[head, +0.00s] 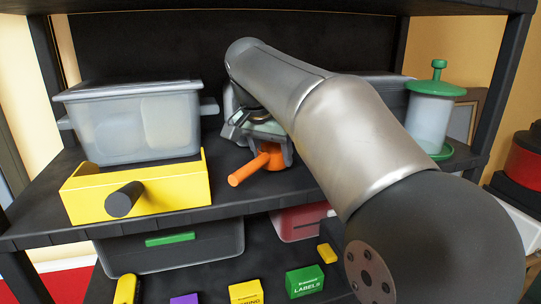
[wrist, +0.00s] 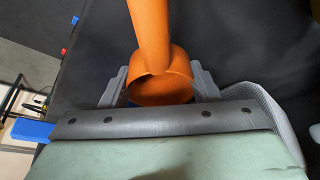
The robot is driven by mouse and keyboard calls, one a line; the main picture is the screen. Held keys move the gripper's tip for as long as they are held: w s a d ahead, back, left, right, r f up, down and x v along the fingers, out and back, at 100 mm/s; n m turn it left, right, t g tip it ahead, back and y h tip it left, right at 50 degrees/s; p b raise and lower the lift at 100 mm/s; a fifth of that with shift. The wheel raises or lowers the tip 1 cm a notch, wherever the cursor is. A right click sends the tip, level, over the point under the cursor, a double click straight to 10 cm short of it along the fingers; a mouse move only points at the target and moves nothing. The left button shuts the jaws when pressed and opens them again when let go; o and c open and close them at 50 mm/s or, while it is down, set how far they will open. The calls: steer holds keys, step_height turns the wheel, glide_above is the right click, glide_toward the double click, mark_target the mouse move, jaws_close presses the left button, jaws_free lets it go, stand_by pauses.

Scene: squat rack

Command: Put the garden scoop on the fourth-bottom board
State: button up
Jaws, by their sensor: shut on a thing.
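The orange garden scoop (head: 249,168) is in my gripper (head: 262,133), over the dark shelf board (head: 270,194). Its handle points toward the front left in the head view. In the wrist view, the scoop (wrist: 160,80) sits between the two grey fingers of my gripper (wrist: 160,90), which are shut on it. Its handle runs up out of the picture. My arm hides part of the gripper and the board's right side. I cannot tell whether the scoop touches the board, or count the boards from the bottom.
A grey lidded bin (head: 135,122) and a yellow tool caddy (head: 137,188) stand left on this board. A green-topped clear canister (head: 431,112) stands right. Below are a dark bin (head: 170,250) and several small boxes, including a green one (head: 304,281). The board's front centre is bare.

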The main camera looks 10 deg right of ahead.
mark_target(265, 154)
steer(key=shift+f, duration=0.75)
steer(key=shift+f, duration=0.25)
steer(key=o, duration=1)
steer(key=shift+r, duration=0.1)
steer(key=shift+r, duration=0.3)
steer(key=shift+v, duration=3.6)
steer(key=shift+s, duration=0.1)
